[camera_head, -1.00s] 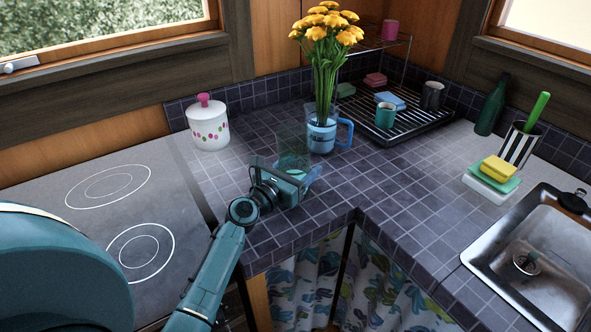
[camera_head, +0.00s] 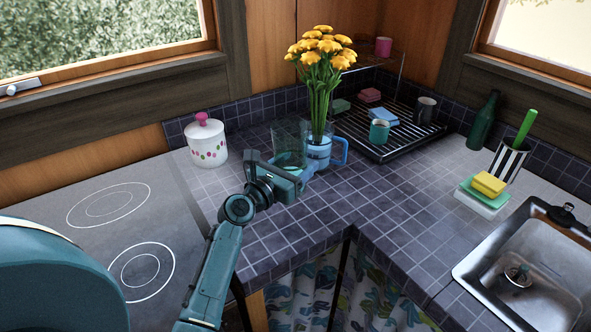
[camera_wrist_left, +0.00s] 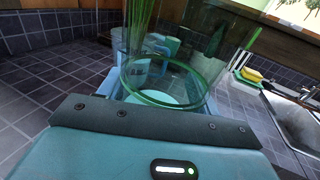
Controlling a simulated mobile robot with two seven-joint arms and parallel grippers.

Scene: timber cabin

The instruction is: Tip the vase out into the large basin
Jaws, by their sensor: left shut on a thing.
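A clear glass vase (camera_head: 288,138) with a green-tinted rim is in my left gripper (camera_head: 290,168), near the middle of the counter. It stands about upright; a teal patch shows low inside it, and I cannot tell if that is liquid. In the left wrist view the vase (camera_wrist_left: 165,98) sits between the two blue fingers, which are shut on it. The large basin is likely the metal sink (camera_head: 530,268) at the right, apart from the vase; its drain shows and its right side is cut off. My right gripper is out of view.
A blue jug (camera_head: 318,152) with yellow flowers (camera_head: 320,50) stands close behind the vase. A dish rack (camera_head: 400,135) with cups is behind it. Sponges (camera_head: 488,185), a striped cup (camera_head: 508,162) and a green bottle (camera_head: 484,120) stand beyond the sink. Counter between is clear.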

